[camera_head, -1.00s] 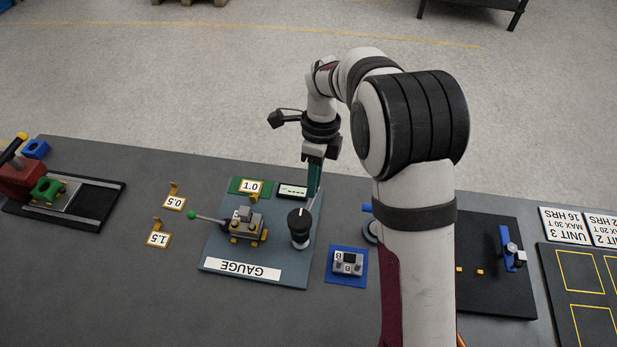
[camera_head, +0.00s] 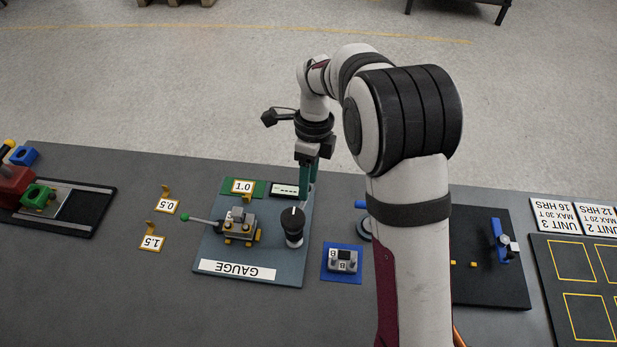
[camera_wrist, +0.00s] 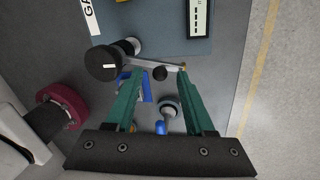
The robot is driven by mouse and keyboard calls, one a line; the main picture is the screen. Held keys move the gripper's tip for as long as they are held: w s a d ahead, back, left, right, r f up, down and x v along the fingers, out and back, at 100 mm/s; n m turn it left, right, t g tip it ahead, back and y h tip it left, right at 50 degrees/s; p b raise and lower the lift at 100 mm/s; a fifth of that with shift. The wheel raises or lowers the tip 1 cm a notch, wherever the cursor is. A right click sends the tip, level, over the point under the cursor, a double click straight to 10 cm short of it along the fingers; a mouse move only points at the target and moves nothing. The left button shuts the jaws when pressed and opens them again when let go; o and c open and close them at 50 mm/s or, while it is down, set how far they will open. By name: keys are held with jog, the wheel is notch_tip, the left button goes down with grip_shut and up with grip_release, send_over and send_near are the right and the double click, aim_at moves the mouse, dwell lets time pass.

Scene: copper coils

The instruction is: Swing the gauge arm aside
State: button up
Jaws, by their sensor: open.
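The gauge stand is a blue-grey plate (camera_head: 262,268) labelled GAUGE. On it stands a post with a black knob (camera_head: 292,221), which also shows in the wrist view (camera_wrist: 104,63). The slim metal gauge arm (camera_wrist: 152,65) runs from this post toward my gripper's fingertips and ends in a small tan tip near the right finger. My gripper (camera_head: 307,188) is open beside the post, at the plate's far right corner. In the wrist view its green fingers (camera_wrist: 158,72) are spread on either side of the arm's outer part. Contact cannot be told.
A clamp fixture (camera_head: 240,222) with a green-balled lever sits left of the post. A dashed display (camera_head: 288,190) and green 1.0 card (camera_head: 243,187) lie behind. A blue block base (camera_head: 341,263) is at right, with a black plate (camera_head: 490,285) beyond my arm.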

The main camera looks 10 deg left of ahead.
jog(key=w+r, duration=0.3)
jog(key=r, duration=1.2)
jog(key=shift+d+r, duration=0.3)
jog(key=s+d+r+n, duration=0.3)
jog(key=s+d+n, duration=0.25)
jog(key=s, duration=0.35)
jog(key=s+d+f+n+t, duration=0.1)
jog(key=s+d+f+n, duration=0.2)
jog(key=s, duration=0.6)
jog(key=s+d+f+n+t+y, duration=0.1)
jog(key=s+d+f+n, duration=0.2)
jog(key=s, duration=0.7)
notch_tip(320, 180, down, 3)
jog(key=n, duration=0.3)
jog(key=shift+r, duration=0.15)
